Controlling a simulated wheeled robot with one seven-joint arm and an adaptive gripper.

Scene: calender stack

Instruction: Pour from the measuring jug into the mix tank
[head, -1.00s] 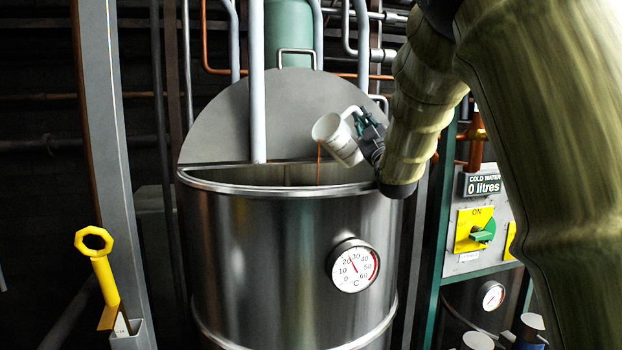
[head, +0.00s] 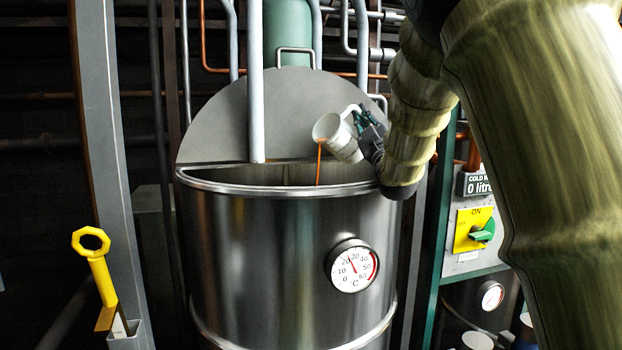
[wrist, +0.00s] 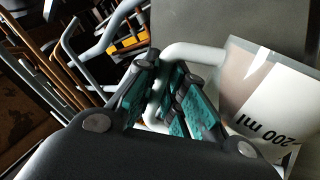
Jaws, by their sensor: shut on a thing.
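The white measuring jug (head: 340,138) is tilted over the open front half of the steel mix tank (head: 265,250), its mouth facing left and down. A thin orange-brown stream (head: 319,165) falls from its lip into the tank opening. My gripper (head: 362,124) is shut on the jug's handle at the jug's right side. In the wrist view, the teal finger pads (wrist: 170,95) close around the white handle (wrist: 190,52), and the jug's wall (wrist: 265,100) reads "200 ml". The liquid inside the tank is hidden by the rim.
A half lid (head: 230,125) covers the tank's back, with a vertical pipe (head: 256,90) in front of it. A dial thermometer (head: 353,266) is on the tank front. A yellow-and-green switch (head: 474,231) stands right, a yellow tool (head: 98,270) left.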

